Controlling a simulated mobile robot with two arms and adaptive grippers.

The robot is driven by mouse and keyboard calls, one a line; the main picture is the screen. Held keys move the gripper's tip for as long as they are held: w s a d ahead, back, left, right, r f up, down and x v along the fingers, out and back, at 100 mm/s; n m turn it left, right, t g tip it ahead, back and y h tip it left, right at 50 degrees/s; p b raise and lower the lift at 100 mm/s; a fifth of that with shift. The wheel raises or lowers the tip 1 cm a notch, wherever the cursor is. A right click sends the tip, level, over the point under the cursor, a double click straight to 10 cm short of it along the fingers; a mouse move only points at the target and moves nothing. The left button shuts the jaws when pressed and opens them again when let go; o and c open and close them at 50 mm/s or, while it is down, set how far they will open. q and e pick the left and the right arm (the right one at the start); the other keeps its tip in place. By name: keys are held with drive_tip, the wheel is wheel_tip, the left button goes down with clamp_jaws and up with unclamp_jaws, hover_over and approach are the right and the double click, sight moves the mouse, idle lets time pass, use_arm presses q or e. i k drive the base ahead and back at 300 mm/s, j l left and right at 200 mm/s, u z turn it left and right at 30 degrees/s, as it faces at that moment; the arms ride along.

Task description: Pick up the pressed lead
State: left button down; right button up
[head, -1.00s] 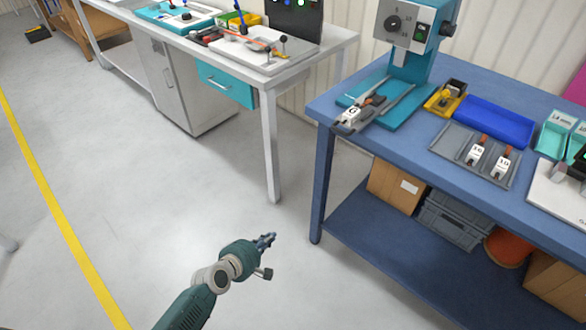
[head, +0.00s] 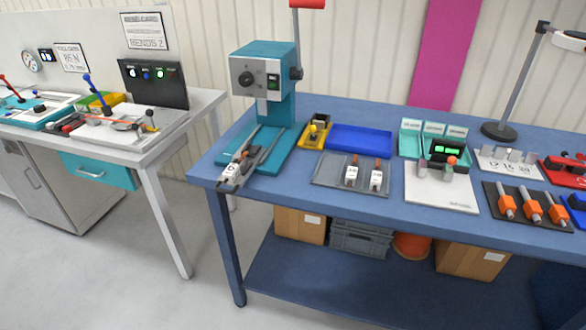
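A teal press (head: 262,85) with a grey dial panel and a red-ended lever stands at the left of the blue bench. On its base, near the bench's front left corner, lies a dark slide with a white tagged piece (head: 230,168); whether this is the pressed lead I cannot tell. A grey tray (head: 325,171) to its right holds two white tagged pieces (head: 351,173) (head: 376,179) with orange-brown ends. Neither of my grippers is in view.
On the blue bench (head: 300,185) are a yellow holder (head: 314,134), a blue tray (head: 360,141), teal bins (head: 411,144), a white plate (head: 440,192), orange-handled tools (head: 530,205) and a lamp (head: 500,130). A white bench (head: 160,150) stands left, with floor between them.

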sight(230, 174)
drive_tip(key=i+j+z, duration=0.2)
drive_tip(key=j+z, duration=0.15)
drive_tip(key=i+j+z, duration=0.1)
drive_tip(key=j+z, duration=0.3)
drive_tip(key=i+j+z, duration=0.1)
drive_tip(key=j+z, duration=0.25)
drive_tip(key=j, duration=0.15)
drive_tip(key=j+z, duration=0.35)
